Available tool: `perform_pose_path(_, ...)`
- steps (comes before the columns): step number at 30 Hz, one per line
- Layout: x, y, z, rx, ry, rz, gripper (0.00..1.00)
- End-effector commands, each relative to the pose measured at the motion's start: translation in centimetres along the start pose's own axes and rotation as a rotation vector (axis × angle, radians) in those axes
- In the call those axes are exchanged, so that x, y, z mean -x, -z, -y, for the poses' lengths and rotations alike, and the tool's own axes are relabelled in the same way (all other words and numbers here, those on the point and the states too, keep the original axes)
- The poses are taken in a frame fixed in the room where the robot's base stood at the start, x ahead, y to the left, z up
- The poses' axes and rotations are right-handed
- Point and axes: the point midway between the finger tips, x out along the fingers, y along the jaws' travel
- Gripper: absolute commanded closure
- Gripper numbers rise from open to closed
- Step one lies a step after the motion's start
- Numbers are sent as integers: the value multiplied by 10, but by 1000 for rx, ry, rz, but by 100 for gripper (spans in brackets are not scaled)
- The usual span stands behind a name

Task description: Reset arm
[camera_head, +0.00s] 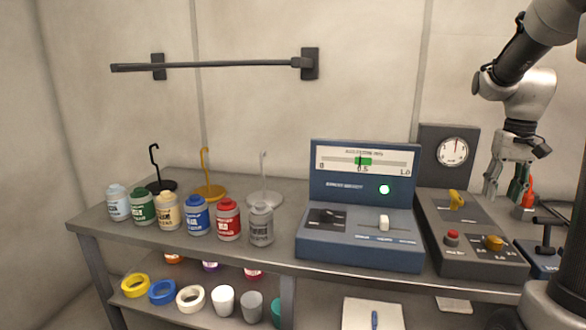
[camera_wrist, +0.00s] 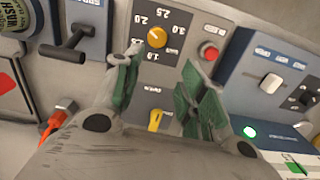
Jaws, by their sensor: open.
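My gripper (camera_head: 509,180) is at the right in the head view, pointing down above the dark grey control box (camera_head: 470,266). Its green-padded fingers are apart and empty. In the wrist view my gripper (camera_wrist: 157,90) shows with the box's orange knob (camera_wrist: 157,37) beyond the fingertips. A yellow lever (camera_wrist: 155,120) on the box shows between the fingers, apart from them. The upper part of my arm (camera_head: 515,45) comes down from the top right corner.
A blue console (camera_head: 360,240) with a lit green lamp stands left of the control box. Several bottles (camera_head: 197,216) and three hook stands fill the bench's left. A round gauge (camera_head: 453,151) stands behind the box. A red object (camera_head: 529,192) is right of my gripper.

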Motion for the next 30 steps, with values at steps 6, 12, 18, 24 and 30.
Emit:
perform_pose_path(6,2,-42,17,9,-1,-28,59)
perform_pose_path(12,7,-91,38,41,-1,-80,59)
perform_pose_path(18,8,-162,65,122,10,-182,59)
perform_pose_path(24,8,-212,82,226,33,-300,59)
perform_pose_path(30,23,-220,92,283,53,-385,59)
